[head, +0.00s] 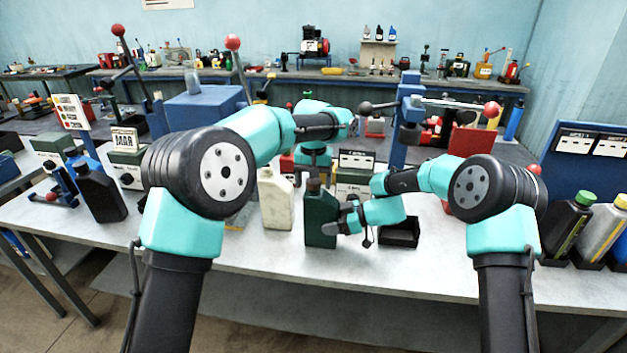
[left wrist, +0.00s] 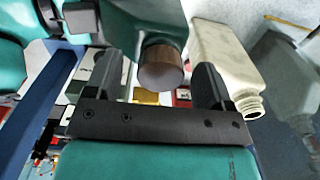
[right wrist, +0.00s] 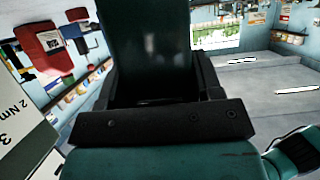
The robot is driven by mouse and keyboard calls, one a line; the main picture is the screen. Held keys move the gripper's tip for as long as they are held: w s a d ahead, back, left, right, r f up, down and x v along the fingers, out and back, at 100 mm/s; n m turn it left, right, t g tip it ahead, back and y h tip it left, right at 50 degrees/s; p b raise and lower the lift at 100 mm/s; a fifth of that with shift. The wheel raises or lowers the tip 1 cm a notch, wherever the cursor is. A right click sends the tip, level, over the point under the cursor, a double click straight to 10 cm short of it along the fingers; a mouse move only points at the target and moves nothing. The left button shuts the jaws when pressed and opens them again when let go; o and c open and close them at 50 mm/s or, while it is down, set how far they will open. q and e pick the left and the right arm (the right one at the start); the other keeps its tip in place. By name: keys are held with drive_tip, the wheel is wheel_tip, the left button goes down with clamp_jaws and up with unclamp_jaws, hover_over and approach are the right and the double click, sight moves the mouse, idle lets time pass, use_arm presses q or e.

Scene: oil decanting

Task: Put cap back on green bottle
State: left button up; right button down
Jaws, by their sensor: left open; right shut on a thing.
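The dark green bottle (head: 321,222) stands upright on the bench in the head view. My right gripper (head: 341,222) is shut on its body, which fills the space between the fingers in the right wrist view (right wrist: 152,50). A brown cap (head: 314,186) sits at the top of the bottle. In the left wrist view the cap (left wrist: 161,72) is at the bottle's neck, between the spread fingers of my left gripper (left wrist: 158,82), with gaps on both sides. My left gripper is open, just above the bottle. The cap's seating on the threads is hidden.
A cream bottle (head: 276,202) stands just left of the green one; its threaded neck (left wrist: 250,106) is bare. A black tray (head: 399,234) lies to the right. A black bottle (head: 100,195) stands further left. The bench's front edge is clear.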

use_arm(q)
wheel_tip(320, 180, up, 12)
idle(0.8)
use_arm(e)
drive_tip(key=shift+c, duration=1)
unclamp_jaws()
drive_tip(key=v, duration=1.7)
drive_tip(key=shift+d, duration=0.2)
use_arm(q)
drive_tip(key=shift+d+f, duration=0.1)
use_arm(e)
drive_tip(key=shift+s, duration=0.1)
